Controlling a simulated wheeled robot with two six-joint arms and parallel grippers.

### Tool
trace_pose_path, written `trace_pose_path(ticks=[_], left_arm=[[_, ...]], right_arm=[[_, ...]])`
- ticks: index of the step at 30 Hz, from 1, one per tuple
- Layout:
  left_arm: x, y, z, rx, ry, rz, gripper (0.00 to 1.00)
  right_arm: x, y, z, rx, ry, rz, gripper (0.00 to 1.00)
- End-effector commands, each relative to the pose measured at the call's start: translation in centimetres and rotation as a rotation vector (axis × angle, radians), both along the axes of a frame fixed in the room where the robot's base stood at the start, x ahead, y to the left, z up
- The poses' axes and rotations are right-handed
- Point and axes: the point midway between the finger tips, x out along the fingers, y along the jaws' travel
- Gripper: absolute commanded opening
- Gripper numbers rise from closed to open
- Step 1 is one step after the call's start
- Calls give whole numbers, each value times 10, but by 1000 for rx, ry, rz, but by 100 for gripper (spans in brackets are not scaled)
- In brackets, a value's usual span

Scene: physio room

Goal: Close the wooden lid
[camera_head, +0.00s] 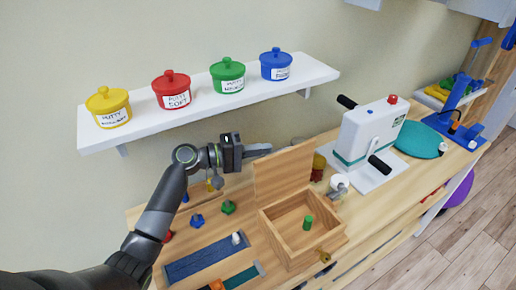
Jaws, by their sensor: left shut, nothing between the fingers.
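The wooden box (289,251) stands on the wooden counter with its lid (284,175) raised, roughly upright at the back edge. The box's inside shows, with a small green peg (308,222) in it. A brass-coloured catch (325,257) is at the box's front. My left gripper (268,149) reaches in from the left, its fingers shut and empty. The fingertips are at the lid's upper left corner, and I cannot tell whether they touch it. My right gripper is not in view.
A white machine with a black crank (368,140) stands right of the box. A shelf (145,129) with several putty jars hangs above my left arm. Blue strips (203,259) and small coloured pegs lie left of the box.

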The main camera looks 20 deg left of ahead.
Motion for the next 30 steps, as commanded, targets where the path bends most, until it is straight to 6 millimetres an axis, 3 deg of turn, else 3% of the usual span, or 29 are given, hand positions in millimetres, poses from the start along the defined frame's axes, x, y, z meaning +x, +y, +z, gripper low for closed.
trace_pose_path(ticks=[20, 30], left_arm=[[-10, -10, 7, 73, -73, -2, 0], [-28, -28, 17, 230, -233, -3, 0]], right_arm=[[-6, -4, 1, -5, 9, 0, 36], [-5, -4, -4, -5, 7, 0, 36]])
